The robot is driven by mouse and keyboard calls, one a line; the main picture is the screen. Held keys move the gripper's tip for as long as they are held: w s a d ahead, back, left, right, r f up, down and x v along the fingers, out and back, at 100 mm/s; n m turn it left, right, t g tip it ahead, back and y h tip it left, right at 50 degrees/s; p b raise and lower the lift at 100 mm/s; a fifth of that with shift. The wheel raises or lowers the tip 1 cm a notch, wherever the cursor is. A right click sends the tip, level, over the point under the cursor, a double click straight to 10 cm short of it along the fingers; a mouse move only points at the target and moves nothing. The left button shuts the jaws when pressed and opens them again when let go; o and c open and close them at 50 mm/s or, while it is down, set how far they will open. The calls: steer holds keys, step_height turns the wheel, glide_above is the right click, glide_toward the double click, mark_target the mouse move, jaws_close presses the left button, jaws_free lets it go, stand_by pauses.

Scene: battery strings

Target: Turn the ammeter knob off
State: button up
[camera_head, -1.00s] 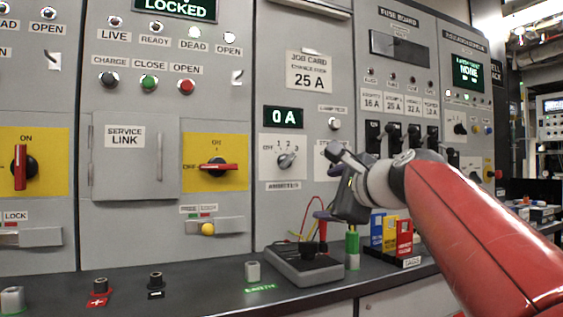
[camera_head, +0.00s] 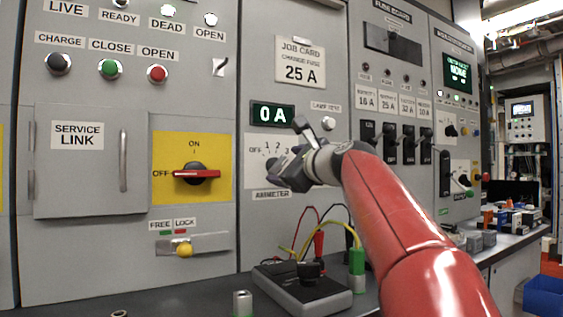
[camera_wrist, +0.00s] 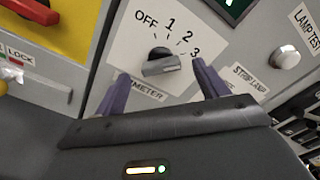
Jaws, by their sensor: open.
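The ammeter knob (camera_wrist: 160,63) is a dark round knob with a grey bar handle on a white plate (camera_wrist: 125,52) marked OFF, 1, 2, 3. In the wrist view the bar's right end points toward 3. My gripper (camera_wrist: 160,73) is open, with one purple finger to the left of the knob and one to the right. I cannot tell whether either finger touches it. In the head view my gripper (camera_head: 287,172) is in front of the ammeter plate (camera_head: 255,151) and hides most of the knob. The display (camera_head: 272,114) above reads 0 A.
A yellow-backed red switch (camera_head: 196,174) is left of the plate. The lamp test button (camera_head: 328,123) is close at the upper right. A grey meter box (camera_head: 303,288) with leads stands on the bench below. Black fuse handles (camera_head: 390,143) are to the right.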

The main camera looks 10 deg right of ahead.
mark_target(277, 166)
steer(key=shift+x, duration=1.2)
steer(key=c, duration=1)
